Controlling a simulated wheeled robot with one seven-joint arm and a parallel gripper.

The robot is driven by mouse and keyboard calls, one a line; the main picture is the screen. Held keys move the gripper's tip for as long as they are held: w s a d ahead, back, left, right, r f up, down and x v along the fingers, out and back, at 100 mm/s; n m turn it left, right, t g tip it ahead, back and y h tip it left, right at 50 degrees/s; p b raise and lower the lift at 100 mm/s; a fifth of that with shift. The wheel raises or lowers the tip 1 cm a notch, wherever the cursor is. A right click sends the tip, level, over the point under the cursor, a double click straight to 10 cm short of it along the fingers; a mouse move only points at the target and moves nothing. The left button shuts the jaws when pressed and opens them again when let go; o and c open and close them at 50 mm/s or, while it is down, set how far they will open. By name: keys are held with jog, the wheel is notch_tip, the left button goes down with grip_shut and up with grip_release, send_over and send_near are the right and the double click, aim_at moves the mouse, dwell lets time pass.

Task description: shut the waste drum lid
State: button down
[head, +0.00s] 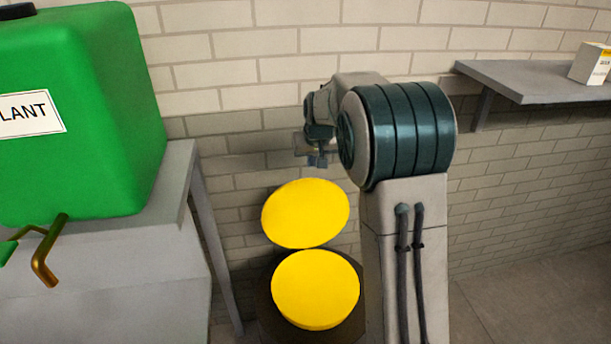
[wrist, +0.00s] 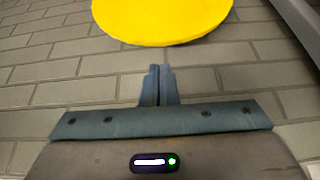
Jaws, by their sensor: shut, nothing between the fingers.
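In the wrist view the fingers of my gripper (wrist: 160,70) are shut together and empty. A yellow disc (wrist: 163,18) lies beyond the fingertips, cut by the top edge, with a gap between them.
A green tank (head: 90,110) with a brass tap (head: 48,255) sits on a grey table (head: 130,270) at the left. A grey wall shelf (head: 530,80) with a small white box (head: 590,64) is at the upper right. The floor at the lower right is clear.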

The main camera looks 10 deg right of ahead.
jog(key=w+f, duration=0.2)
jog(key=w, duration=0.1)
jog(key=w+f, duration=0.1)
jog(key=w, duration=0.1)
jog(key=shift+d+f, duration=0.1)
jog(key=shift+f, duration=0.2)
jog(key=p+x, duration=0.2)
jog(key=x, duration=0.7)
jog(key=shift+w+f, duration=0.2)
jog(key=shift+w, duration=0.05)
jog(key=shift+s+d, duration=0.1)
